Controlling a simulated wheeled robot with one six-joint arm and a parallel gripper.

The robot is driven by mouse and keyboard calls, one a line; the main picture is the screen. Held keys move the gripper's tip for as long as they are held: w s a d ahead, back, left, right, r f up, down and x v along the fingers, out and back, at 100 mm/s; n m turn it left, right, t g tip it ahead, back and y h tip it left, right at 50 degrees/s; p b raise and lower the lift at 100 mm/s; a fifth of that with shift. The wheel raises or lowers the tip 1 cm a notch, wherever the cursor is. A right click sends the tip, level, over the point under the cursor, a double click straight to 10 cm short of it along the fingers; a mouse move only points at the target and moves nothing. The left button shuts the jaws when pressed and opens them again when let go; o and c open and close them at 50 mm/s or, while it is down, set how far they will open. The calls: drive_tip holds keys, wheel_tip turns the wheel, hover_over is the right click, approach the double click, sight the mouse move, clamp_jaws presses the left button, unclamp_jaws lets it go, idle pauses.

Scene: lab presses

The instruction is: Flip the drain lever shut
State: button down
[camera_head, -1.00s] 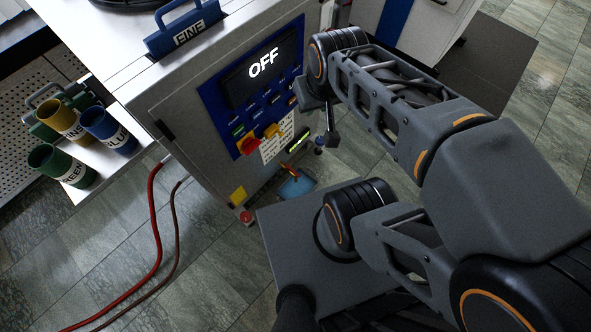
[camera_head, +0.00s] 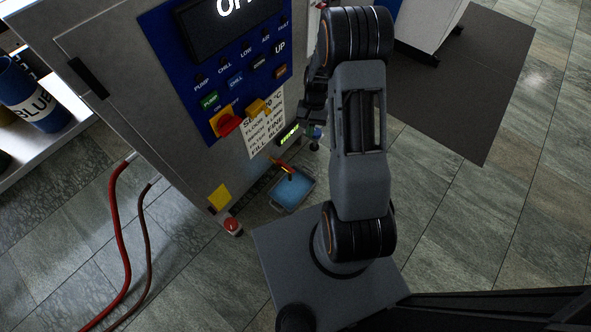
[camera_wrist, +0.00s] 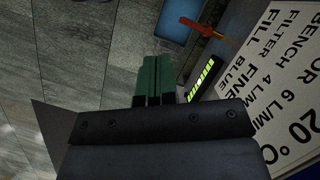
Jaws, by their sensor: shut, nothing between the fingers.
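The drain lever (camera_head: 283,166) is a small red-orange handle low on the press cabinet's front. It sits just above a blue tray (camera_head: 278,206) on the floor. In the wrist view the lever (camera_wrist: 203,28) is near the top, sticking out sideways at the tray's edge. My gripper (camera_head: 309,143) is above and to the right of the lever in the head view, beside the cabinet. In the wrist view my gripper (camera_wrist: 152,62) shows green fingertips pressed together with nothing between them. It is apart from the lever.
A lit green gauge (camera_head: 289,134) is beside my gripper. The blue control panel (camera_head: 215,75) has a red knob (camera_head: 229,125) and a white notice (camera_head: 264,128). A red button (camera_head: 232,226) is low on the cabinet. Red hoses (camera_head: 122,230) run left.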

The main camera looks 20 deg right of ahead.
sight(286, 166)
drive_tip(key=w+d+f+m+y+b, duration=0.1)
drive_tip(key=w+f+m+b, duration=0.1)
drive_tip(key=f, duration=0.7)
drive_tip(key=w+d+f+m+b, duration=0.1)
drive_tip(key=f+b, duration=0.1)
drive_tip(key=f, duration=0.6)
drive_tip(key=w+m, duration=0.2)
drive_tip(key=w, duration=0.1)
drive_tip(key=w+d+f+m+t, duration=0.1)
drive_tip(key=w, duration=0.1)
drive_tip(key=shift+w+d, duration=0.1)
drive_tip(key=s+a+f+b, duration=0.3)
drive_tip(key=a+f, duration=0.3)
drive_tip(key=f, duration=0.3)
drive_tip(key=shift+s+a+b, duration=0.35)
drive_tip(key=shift+s+b, duration=0.05)
drive_tip(key=shift+b, duration=0.1)
